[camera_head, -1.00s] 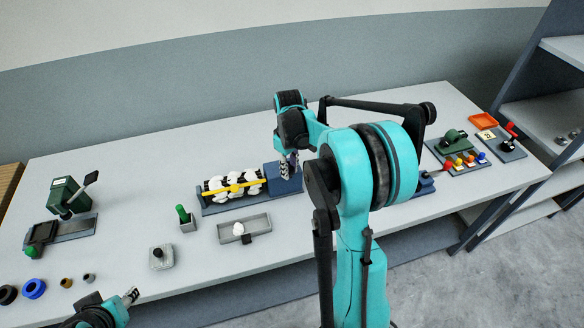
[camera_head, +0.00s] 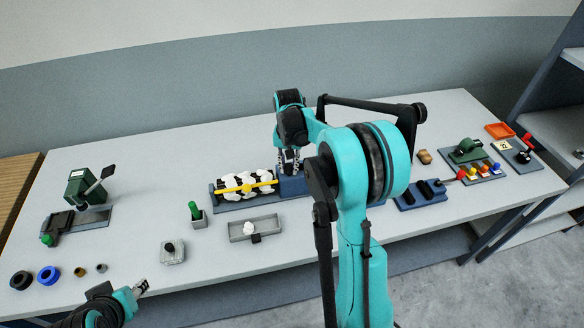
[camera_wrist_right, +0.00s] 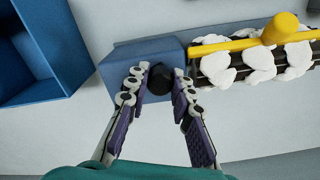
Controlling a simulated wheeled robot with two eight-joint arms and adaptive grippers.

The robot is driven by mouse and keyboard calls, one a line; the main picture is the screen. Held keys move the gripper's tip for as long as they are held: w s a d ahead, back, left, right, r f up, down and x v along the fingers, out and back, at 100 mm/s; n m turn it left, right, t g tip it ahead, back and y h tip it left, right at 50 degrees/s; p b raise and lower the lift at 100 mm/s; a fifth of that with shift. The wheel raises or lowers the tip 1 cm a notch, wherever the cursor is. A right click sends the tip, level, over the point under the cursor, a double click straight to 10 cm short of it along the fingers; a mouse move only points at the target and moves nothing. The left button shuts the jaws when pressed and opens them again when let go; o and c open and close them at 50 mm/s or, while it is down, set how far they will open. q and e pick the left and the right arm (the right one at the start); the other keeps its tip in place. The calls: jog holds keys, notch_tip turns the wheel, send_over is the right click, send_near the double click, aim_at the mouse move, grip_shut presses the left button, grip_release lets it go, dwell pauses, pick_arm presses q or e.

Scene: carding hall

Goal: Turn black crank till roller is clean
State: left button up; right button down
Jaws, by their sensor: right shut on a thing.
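The roller (camera_head: 232,184) is dark, with several white fluff tufts on it, and lies in a blue-grey frame at mid table. A yellow bar (camera_head: 262,184) crosses it; the bar also shows in the wrist view (camera_wrist_right: 225,45). A blue block (camera_head: 294,187) stands at the roller's right end. In the wrist view my right gripper (camera_wrist_right: 160,82) is shut on the black crank (camera_wrist_right: 158,80) at this block, the crank's knob between its fingers. The rest of the crank is hidden. White tufts still show on the roller there. My left gripper (camera_head: 141,286) is at lower left, away from the roller; its opening is unclear.
A green machine (camera_head: 82,185) is at left. A blue base with black parts (camera_head: 421,195) lies right. Table behind the roller is clear.

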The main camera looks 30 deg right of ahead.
jog(key=w+m, duration=0.1)
jog(key=m, duration=0.1)
jog(key=w+m, duration=0.1)
jog(key=m, duration=0.1)
jog(key=shift+d+m, duration=0.1)
jog(key=shift+m, duration=0.3)
jog(key=m, duration=0.1)
jog(key=w+m, duration=0.1)
jog(key=m, duration=0.1)
jog(key=shift+w+d+m+p, duration=0.3)
jog(key=shift+d, duration=0.05)
jog(key=m, duration=0.2)
jog(key=w+d+m, duration=0.1)
jog(key=m, duration=0.1)
jog(key=shift+w+d, duration=0.15)
jog(key=shift+d, duration=0.05)
jog(key=shift+w+d+m+p, duration=0.2)
jog(key=shift+d+m, duration=0.15)
jog(key=shift+m, duration=0.65)
jog(key=shift+w+d+m+p, duration=0.15)
jog(key=shift+d+m, duration=0.2)
jog(key=shift+m, duration=0.65)
jog(key=c, duration=1.3)
grip_release()
